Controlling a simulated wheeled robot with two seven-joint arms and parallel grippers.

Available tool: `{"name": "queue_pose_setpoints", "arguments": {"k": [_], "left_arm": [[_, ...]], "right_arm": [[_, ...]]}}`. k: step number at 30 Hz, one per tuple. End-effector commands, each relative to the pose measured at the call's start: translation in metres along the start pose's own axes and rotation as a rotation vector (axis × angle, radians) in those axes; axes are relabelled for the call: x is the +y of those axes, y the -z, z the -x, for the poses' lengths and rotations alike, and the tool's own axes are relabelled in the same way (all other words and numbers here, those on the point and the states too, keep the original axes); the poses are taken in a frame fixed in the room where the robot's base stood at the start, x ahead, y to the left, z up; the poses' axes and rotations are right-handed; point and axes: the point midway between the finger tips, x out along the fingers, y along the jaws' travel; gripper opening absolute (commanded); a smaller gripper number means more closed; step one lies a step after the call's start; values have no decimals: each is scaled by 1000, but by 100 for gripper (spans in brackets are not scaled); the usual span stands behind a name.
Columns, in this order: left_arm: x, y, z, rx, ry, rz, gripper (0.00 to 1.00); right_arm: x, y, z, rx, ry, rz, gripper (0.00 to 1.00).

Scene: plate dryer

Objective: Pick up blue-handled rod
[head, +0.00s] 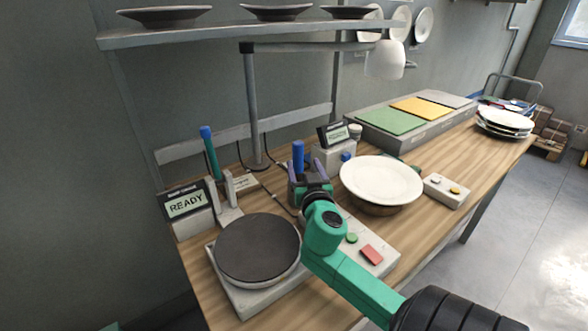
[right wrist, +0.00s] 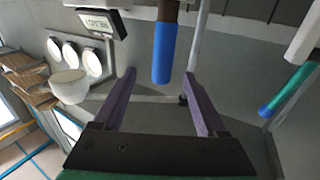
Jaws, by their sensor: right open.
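A rod with a blue handle (head: 298,156) stands upright near the middle of the bench; its lower part is hidden behind my right gripper (head: 307,172). In the right wrist view, the blue handle (right wrist: 164,52) with a brown shaft shows in line with the gap between the two purple fingers of my right gripper (right wrist: 160,76). The fingers are apart; I cannot tell how far the handle reaches between them. My left gripper is not in view.
A dark round plate burner (head: 257,248) sits at the front left beside a READY display (head: 187,204). A white plate (head: 381,180) on a round base is right of my gripper. A lamp (head: 385,60) hangs above. A coloured-pad box (head: 420,118) and stacked plates (head: 504,122) stand farther back.

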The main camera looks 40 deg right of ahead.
Motion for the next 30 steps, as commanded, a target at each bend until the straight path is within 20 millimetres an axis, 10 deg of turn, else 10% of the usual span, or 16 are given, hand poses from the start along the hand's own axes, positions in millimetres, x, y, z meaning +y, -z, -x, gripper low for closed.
{"name": "queue_pose_setpoints", "arguments": {"k": [15, 23, 30], "left_arm": [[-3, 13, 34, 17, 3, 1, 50], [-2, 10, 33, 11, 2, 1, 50], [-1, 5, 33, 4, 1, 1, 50]], "right_arm": [[-2, 5, -91, 1, -1, 2, 74], [-2, 1, -97, -2, 0, 0, 74], [-2, 1, -97, -2, 0, 0, 0]]}}
